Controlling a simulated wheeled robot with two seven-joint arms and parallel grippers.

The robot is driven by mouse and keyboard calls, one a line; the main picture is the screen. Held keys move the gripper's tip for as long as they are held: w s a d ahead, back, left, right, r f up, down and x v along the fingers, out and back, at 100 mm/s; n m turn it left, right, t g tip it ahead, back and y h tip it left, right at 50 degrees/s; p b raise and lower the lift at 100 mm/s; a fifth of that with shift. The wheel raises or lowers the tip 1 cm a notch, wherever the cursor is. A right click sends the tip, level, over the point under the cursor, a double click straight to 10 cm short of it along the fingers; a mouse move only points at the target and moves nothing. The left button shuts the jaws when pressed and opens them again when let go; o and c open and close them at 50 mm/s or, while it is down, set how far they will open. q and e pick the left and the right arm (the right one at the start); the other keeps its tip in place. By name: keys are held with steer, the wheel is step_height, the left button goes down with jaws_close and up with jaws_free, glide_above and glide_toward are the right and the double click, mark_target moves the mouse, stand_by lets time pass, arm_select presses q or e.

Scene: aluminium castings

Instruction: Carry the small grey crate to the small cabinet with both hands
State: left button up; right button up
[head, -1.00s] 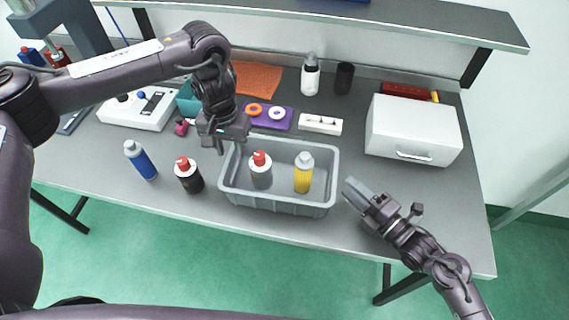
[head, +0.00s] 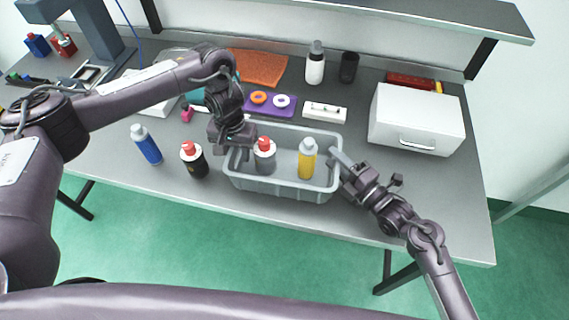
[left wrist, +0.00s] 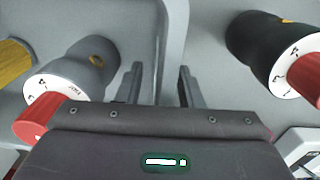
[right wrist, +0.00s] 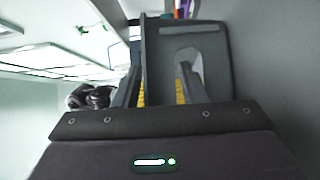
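The small grey crate (head: 285,188) stands on the grey table. It holds a grey bottle with a red cap (head: 265,160) and a yellow bottle with a grey cap (head: 307,162). My left gripper (head: 238,155) is at the crate's left end. In the left wrist view its open fingers (left wrist: 161,88) stand either side of the crate's wall (left wrist: 172,40), with gaps showing. My right gripper (head: 341,165) is at the right end, its fingers (right wrist: 160,88) apart around the end wall; contact is unclear. The small white cabinet (head: 415,118) stands at the right, its door shut.
A blue bottle (head: 147,146) and a black bottle with a red cap (head: 195,162) stand left of the crate. Behind it lie a purple tray (head: 270,110) and a white block (head: 324,112). The table in front of the cabinet is clear.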

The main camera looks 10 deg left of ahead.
arm_select(q)
steer(key=shift+f, duration=0.5)
arm_select(e)
steer(key=shift+w+a, duration=0.35)
arm_select(q)
jaws_close()
arm_select(e)
jaws_close()
arm_select(q)
steer(key=shift+r, duration=0.1)
steer(key=shift+r, duration=0.15)
arm_select(e)
steer(key=shift+r, duration=0.2)
